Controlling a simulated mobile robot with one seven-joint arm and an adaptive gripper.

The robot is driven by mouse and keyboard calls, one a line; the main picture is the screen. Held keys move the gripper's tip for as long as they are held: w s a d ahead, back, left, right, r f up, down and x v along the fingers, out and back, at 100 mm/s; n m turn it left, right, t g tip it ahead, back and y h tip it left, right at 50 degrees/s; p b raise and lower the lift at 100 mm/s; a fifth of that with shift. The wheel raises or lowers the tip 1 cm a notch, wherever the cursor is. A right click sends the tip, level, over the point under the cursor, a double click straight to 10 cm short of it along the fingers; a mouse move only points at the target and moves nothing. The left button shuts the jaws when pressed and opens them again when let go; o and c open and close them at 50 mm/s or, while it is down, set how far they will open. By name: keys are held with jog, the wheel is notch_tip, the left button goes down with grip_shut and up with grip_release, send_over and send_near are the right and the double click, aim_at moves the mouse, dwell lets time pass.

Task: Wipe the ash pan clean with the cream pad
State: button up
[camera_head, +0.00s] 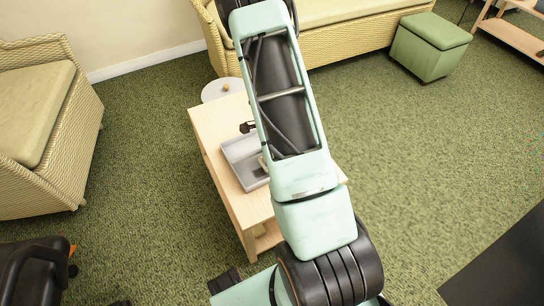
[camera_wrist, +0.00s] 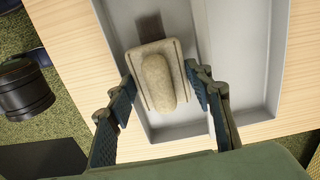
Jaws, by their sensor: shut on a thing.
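The ash pan is a shallow grey rectangular tray with raised walls; its rim shows in the wrist view (camera_wrist: 262,118) and its left part in the head view (camera_head: 237,149). The cream pad (camera_wrist: 157,82) is a speckled block with a rounded grip on top, inside the pan. My gripper (camera_wrist: 160,72) is over the pan, with one finger on each side of the pad, shut on it. A dark patch (camera_wrist: 203,16) shows on the pan floor just beyond the pad; I cannot tell whether it is ash or shadow. In the head view my arm hides most of the gripper and the pan's right part.
The pan stands on a light wooden table (camera_head: 207,125). A small dark object (camera_head: 247,127) lies behind the pan. A round white table (camera_head: 221,89) is behind, wicker seats (camera_head: 40,120) left and back, a green ottoman (camera_head: 430,45) back right.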

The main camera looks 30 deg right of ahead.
jog(key=shift+r+p, duration=2.6)
jog(key=shift+r, duration=1.15)
